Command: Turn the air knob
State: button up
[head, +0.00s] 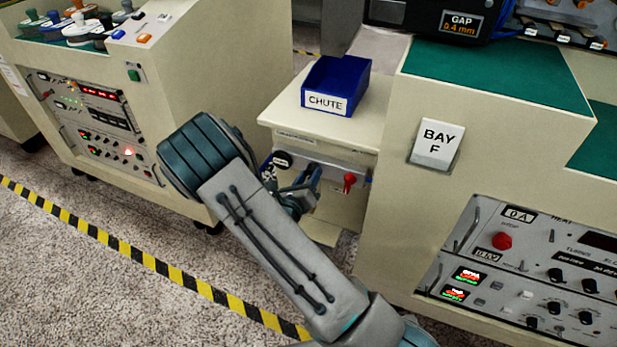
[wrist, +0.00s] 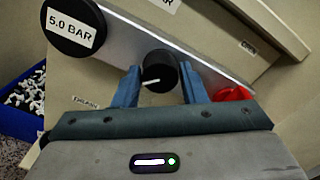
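In the wrist view a round black knob (wrist: 158,72) with a white pointer line sits on a grey metal strip; the line lies close to level. The blue fingers of my gripper (wrist: 159,82) stand on either side of the knob, very close to it. I cannot tell whether they press on it. A black round gauge face reading 5.0 BAR (wrist: 73,27) is to the upper left. In the head view my gripper (head: 300,190) is at the front of the cabinet under the chute; the knob cannot be made out there.
A red handle (wrist: 232,94) is just right of the fingers; it also shows in the head view (head: 349,181). A blue CHUTE bin (head: 335,87) stands on the cabinet above. The BAY F cabinet (head: 390,215) rises to the right. Striped tape (head: 120,244) crosses the floor.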

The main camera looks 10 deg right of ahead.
jog(key=o, duration=0.3)
jog(key=p+v, duration=0.1)
jog(key=v, duration=1.3)
